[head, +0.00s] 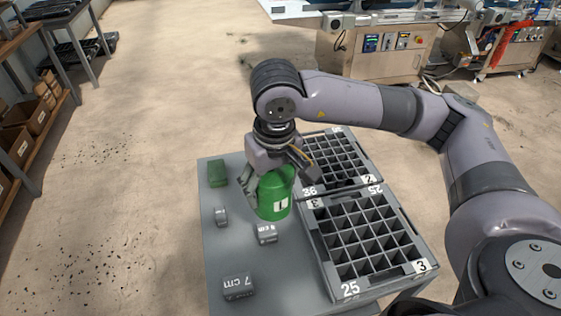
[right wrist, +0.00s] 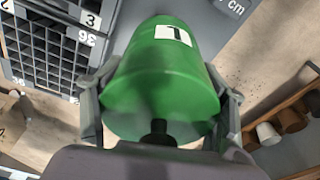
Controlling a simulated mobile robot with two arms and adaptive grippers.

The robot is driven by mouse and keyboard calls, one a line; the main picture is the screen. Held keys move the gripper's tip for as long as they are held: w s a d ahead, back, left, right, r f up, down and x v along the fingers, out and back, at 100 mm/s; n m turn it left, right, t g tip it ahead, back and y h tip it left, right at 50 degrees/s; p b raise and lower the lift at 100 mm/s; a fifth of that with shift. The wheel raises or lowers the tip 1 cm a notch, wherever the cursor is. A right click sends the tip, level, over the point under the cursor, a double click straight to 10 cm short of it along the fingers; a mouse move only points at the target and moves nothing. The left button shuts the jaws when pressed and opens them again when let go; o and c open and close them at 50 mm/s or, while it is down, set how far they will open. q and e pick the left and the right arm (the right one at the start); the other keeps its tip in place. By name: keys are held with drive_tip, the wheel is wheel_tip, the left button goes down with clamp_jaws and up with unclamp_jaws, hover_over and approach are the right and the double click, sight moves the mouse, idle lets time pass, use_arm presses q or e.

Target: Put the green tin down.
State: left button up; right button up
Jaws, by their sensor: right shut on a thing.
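The green tin (head: 275,195) has a white label with a black 1 and stands upright over the grey table (head: 222,258), just left of the two seed trays. My right gripper (head: 278,181) is shut on the tin, with a finger on either side of it. In the right wrist view the green tin (right wrist: 165,85) fills the middle between the fingers of the right gripper (right wrist: 163,104). I cannot tell whether its base touches the table. My left gripper is not in view.
A grey tray marked 25 and 3 (head: 350,288) lies at the front right; another tray (head: 360,150) lies behind it. A green block (head: 217,173), a small grey block (head: 222,217), a middle grey block (head: 266,233) and a 7 cm block (head: 238,288) stand on the table. The front middle is clear.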

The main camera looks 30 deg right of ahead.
drive_tip(key=w+d+r+m+b, duration=0.1)
drive_tip(key=w+m+b, duration=0.15)
drive_tip(key=w, duration=1.05)
wheel_tip(320, 180, down, 19)
drive_tip(key=shift+d+r+p, duration=0.15)
drive_tip(key=shift+p, duration=1.1)
drive_tip(key=shift+f, duration=0.35)
drive_tip(key=shift+f, duration=0.15)
drive_tip(key=o, duration=1.6)
